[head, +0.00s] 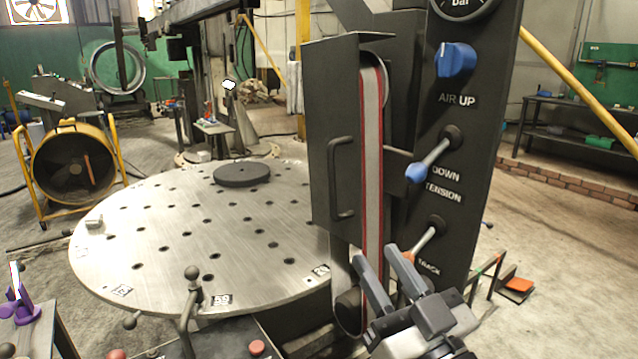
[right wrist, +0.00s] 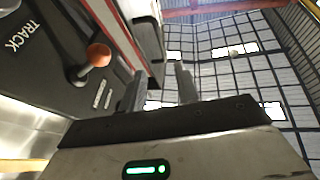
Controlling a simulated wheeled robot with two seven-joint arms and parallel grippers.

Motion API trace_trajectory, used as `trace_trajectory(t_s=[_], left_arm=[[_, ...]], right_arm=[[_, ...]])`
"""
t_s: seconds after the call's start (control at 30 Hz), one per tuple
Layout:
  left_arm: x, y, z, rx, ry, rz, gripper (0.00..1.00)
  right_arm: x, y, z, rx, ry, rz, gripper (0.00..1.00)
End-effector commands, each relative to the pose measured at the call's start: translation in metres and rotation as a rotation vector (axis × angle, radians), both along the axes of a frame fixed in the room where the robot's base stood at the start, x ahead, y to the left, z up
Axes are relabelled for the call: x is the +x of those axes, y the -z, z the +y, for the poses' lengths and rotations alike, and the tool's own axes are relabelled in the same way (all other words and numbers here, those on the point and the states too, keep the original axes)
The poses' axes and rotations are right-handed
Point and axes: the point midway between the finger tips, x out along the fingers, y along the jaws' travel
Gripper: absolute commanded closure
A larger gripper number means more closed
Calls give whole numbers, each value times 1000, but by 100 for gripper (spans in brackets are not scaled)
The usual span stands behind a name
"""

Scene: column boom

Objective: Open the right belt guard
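The belt guard (head: 322,125) is a dark grey metal box-like cover with a bar handle (head: 340,178) on its face. It stands upright at the left of a grey belt with red edges (head: 371,170), and the belt shows along its right side. I cannot tell how far the guard is swung. My right gripper (head: 376,254) is open and empty, low in front of the belt, below and right of the handle. In the right wrist view its two fingers (right wrist: 160,75) are apart, with the belt (right wrist: 115,25) at upper left. My left gripper is not in view.
The black control panel (head: 478,130) stands right of the belt with a blue knob (head: 455,60) and two levers. The TRACK lever's orange knob (right wrist: 98,54) is close to my right gripper. A round perforated steel table (head: 150,240) spreads at the left, bearing a dark disc (head: 241,174).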

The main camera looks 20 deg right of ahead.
Motion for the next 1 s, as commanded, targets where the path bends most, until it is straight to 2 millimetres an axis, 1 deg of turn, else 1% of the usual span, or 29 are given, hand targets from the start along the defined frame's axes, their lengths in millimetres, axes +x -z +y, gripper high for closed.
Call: trace_trajectory(t_s=[0.03, 0.17, 0.27, 0.5, 0.7, 0.83, 1.0], left_arm=[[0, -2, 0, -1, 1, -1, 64], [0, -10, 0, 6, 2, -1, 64], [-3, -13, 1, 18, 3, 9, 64], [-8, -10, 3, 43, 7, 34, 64], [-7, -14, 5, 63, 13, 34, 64], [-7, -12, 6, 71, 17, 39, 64], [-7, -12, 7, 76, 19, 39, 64]], right_arm=[[2, -7, 1, 2, -2, -17, 68], [19, -18, 3, 1, -2, -19, 68], [38, -26, 6, 1, -2, -17, 68], [87, -45, 13, 1, -1, -14, 68], [121, -57, 19, 1, 0, -12, 68], [135, -61, 21, 3, 0, -11, 68], [142, -63, 22, 3, -2, -10, 68]])
